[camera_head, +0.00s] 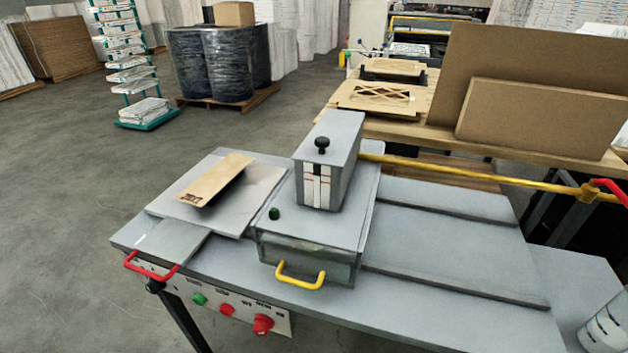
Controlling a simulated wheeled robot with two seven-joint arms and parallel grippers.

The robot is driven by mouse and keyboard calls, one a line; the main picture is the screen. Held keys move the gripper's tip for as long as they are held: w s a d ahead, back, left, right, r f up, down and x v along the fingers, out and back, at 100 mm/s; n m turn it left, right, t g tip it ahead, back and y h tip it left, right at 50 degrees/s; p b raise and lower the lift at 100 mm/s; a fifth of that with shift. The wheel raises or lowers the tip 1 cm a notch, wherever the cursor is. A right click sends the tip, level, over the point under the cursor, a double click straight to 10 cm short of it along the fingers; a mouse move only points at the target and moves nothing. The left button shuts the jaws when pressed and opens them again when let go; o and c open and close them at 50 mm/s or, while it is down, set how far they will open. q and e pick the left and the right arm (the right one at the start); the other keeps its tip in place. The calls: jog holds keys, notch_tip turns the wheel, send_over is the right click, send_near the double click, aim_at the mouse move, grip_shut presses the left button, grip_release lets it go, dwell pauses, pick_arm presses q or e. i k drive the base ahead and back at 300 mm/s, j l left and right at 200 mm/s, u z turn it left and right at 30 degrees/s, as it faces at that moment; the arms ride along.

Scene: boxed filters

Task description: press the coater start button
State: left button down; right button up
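The coater (315,230) is a grey machine on a grey bench, with a box-shaped head on top and a yellow handle (300,276) at its front. A control panel (243,315) hangs below the bench's front edge at the lower left. It carries a green button (199,299), a small red button (227,309) and a larger red knob (263,325). The labels above them are too small to read. A green knob (274,213) also sits on the coater's top. Neither of my grippers shows, and nothing touches the buttons.
A tan board (216,180) lies on a grey plate left of the coater. A red handle (152,268) juts from the bench's left front corner. A yellow bar (470,177) runs behind the bench. Brown panels (540,117) stand at the back right.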

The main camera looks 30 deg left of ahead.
aim_at(200, 300)
jog(key=u, duration=1.85)
